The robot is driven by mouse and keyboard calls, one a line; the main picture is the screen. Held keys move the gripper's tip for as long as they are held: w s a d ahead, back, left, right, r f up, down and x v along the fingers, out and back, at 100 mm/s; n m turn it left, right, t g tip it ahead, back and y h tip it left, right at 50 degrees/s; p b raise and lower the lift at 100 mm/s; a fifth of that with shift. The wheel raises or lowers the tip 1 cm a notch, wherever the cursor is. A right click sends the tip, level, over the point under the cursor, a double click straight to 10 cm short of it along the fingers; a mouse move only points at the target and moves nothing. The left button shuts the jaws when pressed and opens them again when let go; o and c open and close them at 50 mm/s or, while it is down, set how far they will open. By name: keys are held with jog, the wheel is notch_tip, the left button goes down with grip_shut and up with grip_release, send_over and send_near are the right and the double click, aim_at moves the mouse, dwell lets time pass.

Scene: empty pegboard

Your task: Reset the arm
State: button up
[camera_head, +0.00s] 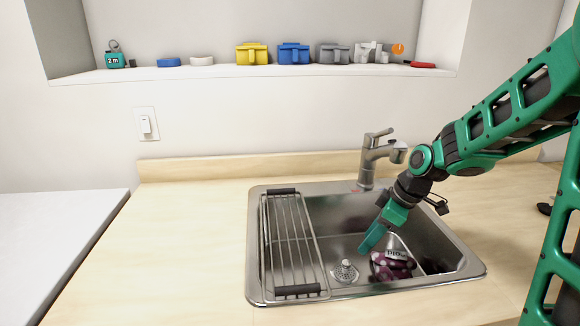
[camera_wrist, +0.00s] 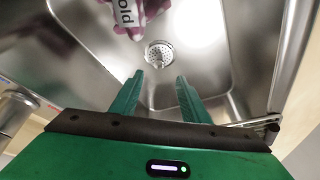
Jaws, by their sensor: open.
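My gripper (camera_head: 372,240) reaches down over the sink (camera_head: 345,199) in the head view, its green fingers pointing down and left. In the wrist view the two fingers of my gripper (camera_wrist: 155,88) are apart with nothing between them. Beyond the fingertips lies the drain strainer (camera_wrist: 160,54). A dark purple and white object with lettering (camera_head: 393,265) lies in the basin, to the right of the strainer and below my gripper. It also shows at the top of the wrist view (camera_wrist: 128,14), apart from the fingers.
A faucet (camera_head: 369,160) stands behind the basin, close to the wrist. A wire drying rack (camera_head: 290,240) spans the sink's left side. The wooden counter (camera_head: 190,240) is clear on the left. A wall shelf (camera_head: 180,75) holds several small items.

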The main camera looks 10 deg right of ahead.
jog(key=s+d+r+m+t+h, duration=0.25)
jog(key=s+r+m, duration=0.45)
jog(key=s+m, duration=0.35)
jog(key=s+d+m, duration=0.1)
jog(key=s+d, duration=0.1)
jog(key=s+d+m+g+h, duration=0.1)
jog(key=s+d, duration=0.1)
jog(key=s, duration=0.1)
jog(key=s+d+m+g, duration=0.1)
jog(key=s+d, duration=0.1)
jog(key=shift+s+d+f+g+h, duration=0.15)
jog(key=shift+s+f+g+h, duration=0.1)
jog(key=shift+f+h, duration=0.15)
jog(key=s+d+m+g, duration=0.2)
jog(key=s+d+m, duration=0.1)
jog(key=s, duration=0.7)
jog(key=shift+d+f+m+g+y, duration=0.35)
jog(key=shift+d+f+g+y, duration=0.1)
jog(key=shift+d, duration=0.1)
jog(key=shift+w+f, duration=0.2)
jog(key=shift+w, duration=0.35)
